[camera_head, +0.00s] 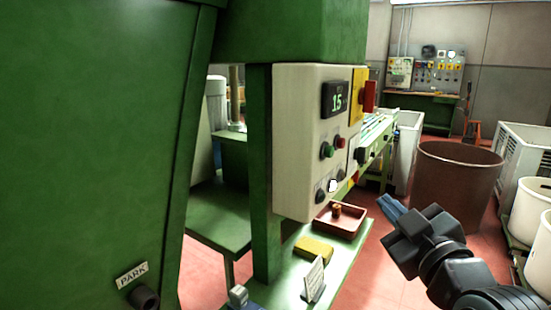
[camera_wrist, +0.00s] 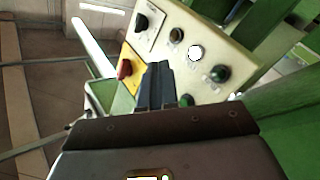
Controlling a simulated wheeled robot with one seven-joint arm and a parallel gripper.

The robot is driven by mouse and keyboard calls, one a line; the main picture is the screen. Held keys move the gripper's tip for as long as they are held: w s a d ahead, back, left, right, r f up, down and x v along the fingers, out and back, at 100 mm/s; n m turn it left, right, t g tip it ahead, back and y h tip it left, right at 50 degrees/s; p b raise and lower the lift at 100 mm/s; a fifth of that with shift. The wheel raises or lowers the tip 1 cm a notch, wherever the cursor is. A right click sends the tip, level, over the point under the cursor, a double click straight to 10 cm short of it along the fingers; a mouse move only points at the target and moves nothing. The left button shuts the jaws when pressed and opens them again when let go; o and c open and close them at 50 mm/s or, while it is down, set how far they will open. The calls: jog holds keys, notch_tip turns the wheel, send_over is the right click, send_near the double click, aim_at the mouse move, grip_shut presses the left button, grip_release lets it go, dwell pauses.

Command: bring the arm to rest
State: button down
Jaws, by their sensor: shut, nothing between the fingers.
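My gripper (camera_head: 392,208) is in the right half of the head view, in front of the brown barrel. Its blue-grey fingers are together and empty, pointing up and left toward the cream control panel (camera_head: 297,140). In the wrist view the shut fingers (camera_wrist: 155,88) show in front of the same panel (camera_wrist: 221,47), overlapping its lower edge. I cannot tell if they touch it. A PARK label (camera_head: 132,274) is on the green machine at the lower left, above a dark round stub (camera_head: 145,297), far from my gripper.
The panel bears a display reading 15 (camera_head: 335,98), buttons, knobs and a red-and-yellow switch (camera_head: 364,97). Below it, a green bench holds a red-brown tray (camera_head: 356,231) with a cork-coloured piece, a yellow block (camera_head: 313,249) and a small sign (camera_head: 314,280). A brown barrel (camera_head: 452,178) and white bins stand right.

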jog(key=s+a+f+m+g+h, duration=0.15)
jog(key=s+f+m, duration=0.45)
jog(key=s+f, duration=1.15)
jog(key=s+d+m+g, duration=0.1)
jog(key=s+m+g, duration=0.1)
jog(key=s, duration=2.4)
jog(key=shift+d+r, duration=0.35)
jog(key=shift+d, duration=0.05)
jog(key=shift+h, duration=0.25)
